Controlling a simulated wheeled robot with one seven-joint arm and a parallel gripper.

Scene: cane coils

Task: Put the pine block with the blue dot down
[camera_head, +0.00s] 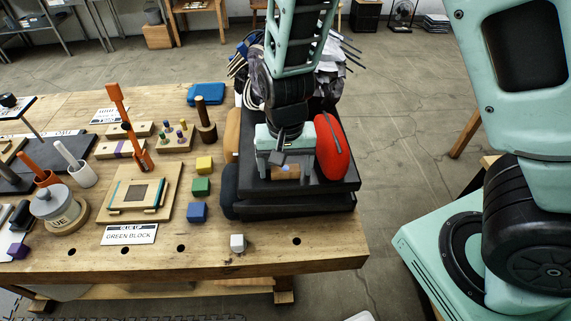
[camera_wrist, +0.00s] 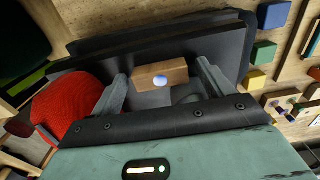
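The pine block (camera_head: 284,173) is a small tan wooden block with a pale blue dot. It also shows in the wrist view (camera_wrist: 177,70), where the blue dot faces the camera. It appears to sit on the dark flat top (camera_head: 335,185) of a black stack at the bench's right end. My gripper (camera_head: 285,168) points down over it. In the wrist view my gripper's (camera_wrist: 163,75) two fingers are apart, one on each side of the block, with visible gaps. The block's underside is hidden.
A red rounded thing (camera_head: 332,147) stands close right of my gripper. Yellow (camera_head: 204,164), green (camera_head: 201,187), blue (camera_head: 198,212) and white (camera_head: 238,242) blocks stand on the wooden bench (camera_head: 330,245). A wooden frame (camera_head: 142,192) and a "GREEN BLOCK" card (camera_head: 129,235) lie left.

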